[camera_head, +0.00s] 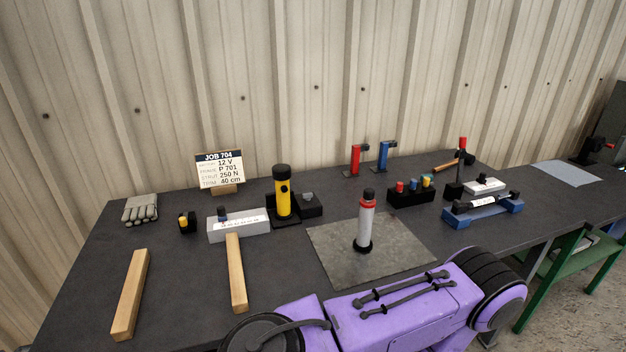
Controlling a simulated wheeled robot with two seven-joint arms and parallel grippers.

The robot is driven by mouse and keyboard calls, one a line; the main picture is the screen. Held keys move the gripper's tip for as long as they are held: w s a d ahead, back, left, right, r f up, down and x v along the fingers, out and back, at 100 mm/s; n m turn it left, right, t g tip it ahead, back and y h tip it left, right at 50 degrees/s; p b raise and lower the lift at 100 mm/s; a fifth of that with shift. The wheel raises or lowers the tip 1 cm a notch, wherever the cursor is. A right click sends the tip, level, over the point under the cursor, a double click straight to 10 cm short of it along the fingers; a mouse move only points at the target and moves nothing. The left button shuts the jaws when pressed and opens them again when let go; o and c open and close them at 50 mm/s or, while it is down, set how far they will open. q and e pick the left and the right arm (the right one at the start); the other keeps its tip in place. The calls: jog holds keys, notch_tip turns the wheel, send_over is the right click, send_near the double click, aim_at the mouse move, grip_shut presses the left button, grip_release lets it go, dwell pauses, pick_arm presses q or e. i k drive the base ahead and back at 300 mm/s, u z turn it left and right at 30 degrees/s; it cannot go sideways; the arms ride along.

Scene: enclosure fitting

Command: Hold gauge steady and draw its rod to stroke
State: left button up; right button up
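I cannot tell for certain which item is the gauge. A white cylinder (482,203) with black ends lies level in a blue cradle (459,215) at the right of the bench. A grey cylinder (365,221) with a red band and black top stands upright on the grey mat (327,240). A pale block (239,226) with small markings and a dark knob lies left of centre. No drawn-out rod can be made out clearly on any of them. Neither gripper is in view.
Two wooden bars (131,292) (236,272) lie at the left. A yellow cylinder (283,194), a JOB 704 card (219,171), red (355,160) and blue (382,155) upright tools and a black holder (410,196) stand behind.

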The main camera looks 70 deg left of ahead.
aim_at(369, 193)
jog(key=z, duration=0.05)
jog(key=k, duration=0.15)
jog(key=u, duration=1.35)
